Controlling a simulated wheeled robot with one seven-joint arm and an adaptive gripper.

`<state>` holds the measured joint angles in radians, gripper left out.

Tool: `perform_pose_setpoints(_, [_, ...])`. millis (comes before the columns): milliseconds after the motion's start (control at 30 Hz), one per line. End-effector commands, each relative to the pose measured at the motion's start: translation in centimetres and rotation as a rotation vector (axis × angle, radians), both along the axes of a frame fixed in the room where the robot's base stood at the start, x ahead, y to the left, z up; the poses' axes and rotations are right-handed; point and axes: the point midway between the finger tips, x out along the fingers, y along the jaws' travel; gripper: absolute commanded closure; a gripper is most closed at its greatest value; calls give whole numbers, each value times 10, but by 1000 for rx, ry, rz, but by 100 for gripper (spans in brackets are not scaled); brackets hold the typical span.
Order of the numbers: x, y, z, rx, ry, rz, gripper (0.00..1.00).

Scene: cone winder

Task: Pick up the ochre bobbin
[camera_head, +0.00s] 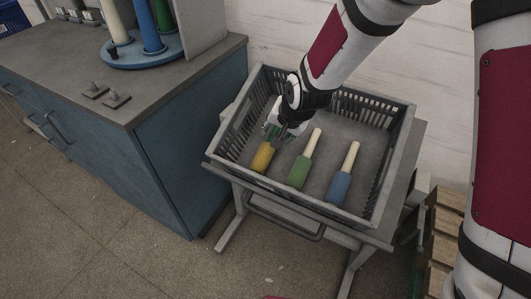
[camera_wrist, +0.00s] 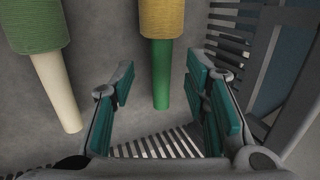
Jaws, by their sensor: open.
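The ochre bobbin (camera_head: 263,157) lies in a grey crate (camera_head: 291,195) at the left of a row of bobbins. In the wrist view its ochre winding (camera_wrist: 162,20) is at the top, and its green tube end (camera_wrist: 161,75) points down between my fingers. My gripper (camera_head: 283,131) is over the crate, at the tube end of this bobbin. In the wrist view my gripper (camera_wrist: 163,95) is open, with one teal-padded finger on each side of the green tube and a visible gap on both sides. The fingers partly hide the tube in the head view.
A green bobbin (camera_head: 300,172) with a cream tube and a blue bobbin (camera_head: 339,187) lie to the right in the crate. The slatted crate wall is close to my gripper. A workbench (camera_head: 160,85) stands left, and a wooden pallet (camera_head: 447,225) is at right.

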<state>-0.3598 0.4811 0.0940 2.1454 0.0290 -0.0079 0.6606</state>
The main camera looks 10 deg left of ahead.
Motion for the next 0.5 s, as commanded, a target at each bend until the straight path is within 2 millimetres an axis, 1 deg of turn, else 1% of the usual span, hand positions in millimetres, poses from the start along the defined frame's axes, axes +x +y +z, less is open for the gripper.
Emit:
perform_pose_setpoints(33, [4,3,-9,-1,2,0,58])
perform_pose_setpoints(200, [14,8,-25,0,1,-1,58])
perform_pose_setpoints(300, [16,9,-28,-1,0,0,58])
perform_pose_setpoints(500, [16,9,-28,0,0,-1,58])
